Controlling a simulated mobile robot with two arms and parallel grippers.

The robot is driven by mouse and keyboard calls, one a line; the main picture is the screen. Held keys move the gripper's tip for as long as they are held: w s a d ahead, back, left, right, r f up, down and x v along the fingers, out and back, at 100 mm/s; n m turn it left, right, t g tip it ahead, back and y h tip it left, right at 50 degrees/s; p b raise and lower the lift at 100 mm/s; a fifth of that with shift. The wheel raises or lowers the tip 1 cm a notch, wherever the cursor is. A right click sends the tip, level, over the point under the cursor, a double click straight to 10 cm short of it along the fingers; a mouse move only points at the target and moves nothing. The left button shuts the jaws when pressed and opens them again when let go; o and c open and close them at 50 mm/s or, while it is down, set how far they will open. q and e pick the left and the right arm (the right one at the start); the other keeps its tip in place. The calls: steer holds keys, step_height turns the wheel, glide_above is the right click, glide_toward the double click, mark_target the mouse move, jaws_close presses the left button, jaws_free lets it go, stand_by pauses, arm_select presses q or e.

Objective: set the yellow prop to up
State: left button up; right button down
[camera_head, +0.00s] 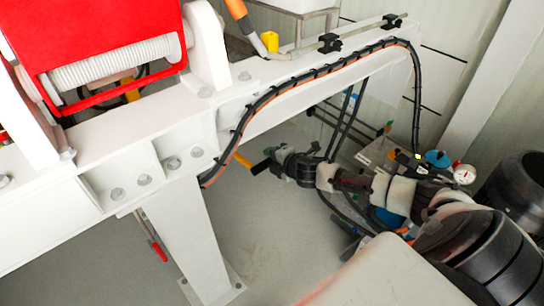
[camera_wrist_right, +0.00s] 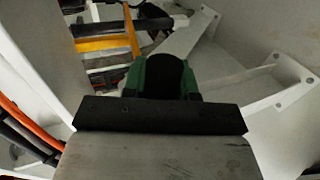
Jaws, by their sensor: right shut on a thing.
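The yellow prop (camera_head: 242,160) shows as a short yellow piece under the white beam in the head view, just left of my right gripper (camera_head: 262,166). In the right wrist view a yellow bar (camera_wrist_right: 100,44) lies crosswise ahead, and a thin yellow upright piece (camera_wrist_right: 131,35) runs down to the gripper (camera_wrist_right: 162,80). My right gripper is shut on the yellow prop; its dark and green parts hide the contact. My left gripper is not in view.
The white beam (camera_head: 130,150) crosses above the gripper, with a cable bundle (camera_head: 290,85) along it and a white leg (camera_head: 190,240) at left. A pressure gauge (camera_head: 464,174) and a black cylinder (camera_head: 522,180) stand at right. Grey floor (camera_head: 280,240) is open below the gripper.

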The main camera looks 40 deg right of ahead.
steer(key=shift+w+r, duration=0.15)
steer(key=shift+r, duration=0.15)
steer(key=c, duration=0.9)
jaws_free()
steer(key=shift+f, duration=0.1)
steer(key=shift+v, duration=5.55)
